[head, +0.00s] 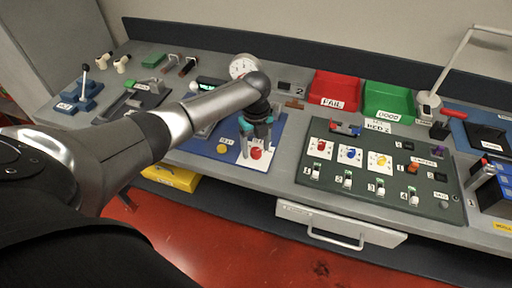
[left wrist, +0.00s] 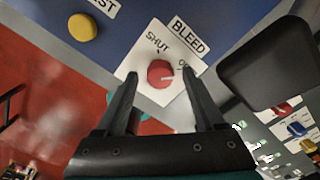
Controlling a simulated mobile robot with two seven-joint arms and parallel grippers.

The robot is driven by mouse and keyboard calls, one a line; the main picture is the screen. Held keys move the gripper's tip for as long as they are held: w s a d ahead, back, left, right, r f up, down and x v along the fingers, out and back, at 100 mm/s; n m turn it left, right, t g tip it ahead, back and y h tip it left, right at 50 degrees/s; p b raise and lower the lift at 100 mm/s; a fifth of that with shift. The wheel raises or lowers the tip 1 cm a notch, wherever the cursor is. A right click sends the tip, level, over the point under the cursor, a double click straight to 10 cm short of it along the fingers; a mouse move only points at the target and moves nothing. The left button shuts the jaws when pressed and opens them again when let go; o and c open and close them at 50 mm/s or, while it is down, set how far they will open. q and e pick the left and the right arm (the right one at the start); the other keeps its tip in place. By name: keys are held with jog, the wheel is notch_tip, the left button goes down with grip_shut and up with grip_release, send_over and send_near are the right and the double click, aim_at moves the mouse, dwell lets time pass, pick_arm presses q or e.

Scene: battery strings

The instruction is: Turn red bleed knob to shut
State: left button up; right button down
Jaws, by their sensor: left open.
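The red bleed knob (left wrist: 161,73) sits on a white plate labelled BLEED, with SHUT at its upper left and a partly hidden label starting with O at its right. Its white pointer mark faces right, towards that O label. In the head view the knob (head: 256,153) shows just below my left gripper (head: 257,140). My left gripper is open and empty. In the left wrist view its two fingers (left wrist: 160,78) stand on either side of the knob in the picture; I cannot tell whether they touch it. My right gripper is not in view.
A yellow button (left wrist: 83,27) is on the blue panel beside the plate. A round gauge (head: 243,66) stands behind my left arm. Red (head: 335,91) and green (head: 388,101) bins are at the back. A panel with coloured knobs (head: 380,162) lies to the right.

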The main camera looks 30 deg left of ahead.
pick_arm(q)
jog(key=shift+f, duration=0.1)
grip_shut()
dwell(0.6)
